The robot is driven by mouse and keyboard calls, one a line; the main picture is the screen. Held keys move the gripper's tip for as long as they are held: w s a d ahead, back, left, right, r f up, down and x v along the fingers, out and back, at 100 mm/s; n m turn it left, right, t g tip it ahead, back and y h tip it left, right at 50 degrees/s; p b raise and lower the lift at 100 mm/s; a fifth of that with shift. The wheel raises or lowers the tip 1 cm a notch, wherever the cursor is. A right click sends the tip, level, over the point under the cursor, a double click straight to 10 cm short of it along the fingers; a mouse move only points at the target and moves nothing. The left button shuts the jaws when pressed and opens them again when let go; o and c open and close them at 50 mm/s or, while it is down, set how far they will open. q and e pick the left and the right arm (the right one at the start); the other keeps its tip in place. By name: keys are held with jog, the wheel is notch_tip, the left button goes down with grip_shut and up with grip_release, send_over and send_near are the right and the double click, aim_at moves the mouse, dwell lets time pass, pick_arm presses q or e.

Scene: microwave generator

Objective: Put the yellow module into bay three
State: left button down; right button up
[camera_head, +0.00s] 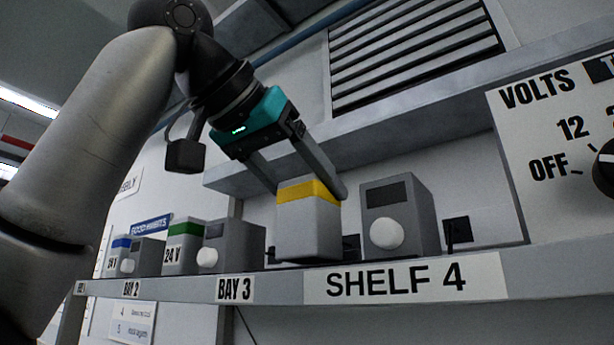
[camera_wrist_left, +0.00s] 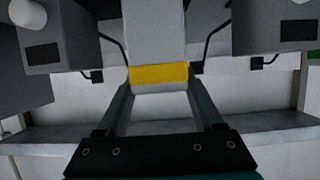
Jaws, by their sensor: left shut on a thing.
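The yellow module is a pale grey box (camera_head: 308,228) with a yellow band around its top. It is upright above the shelf edge, between two grey units with white knobs. My left gripper (camera_head: 310,190) reaches down from above and is shut on its top at the yellow band. In the left wrist view, the two fingers (camera_wrist_left: 160,82) flank the yellow band of the module (camera_wrist_left: 157,35). I cannot tell whether its base touches the shelf. The BAY 3 label (camera_head: 235,289) is on the shelf edge, to the left below the module. My right gripper is not in view.
A grey knobbed unit (camera_head: 398,215) stands close on the right, another (camera_head: 235,245) close on the left. Green-banded (camera_head: 182,250) and blue-banded (camera_head: 119,256) modules stand farther left. The shelf's front edge reads SHELF 4 (camera_head: 400,280). An upper ledge (camera_head: 420,125) runs behind; a VOLTS dial panel (camera_head: 545,150) is right.

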pick_arm(q)
jog(key=shift+f+b, duration=0.55)
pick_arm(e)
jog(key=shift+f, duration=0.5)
pick_arm(q)
grip_release()
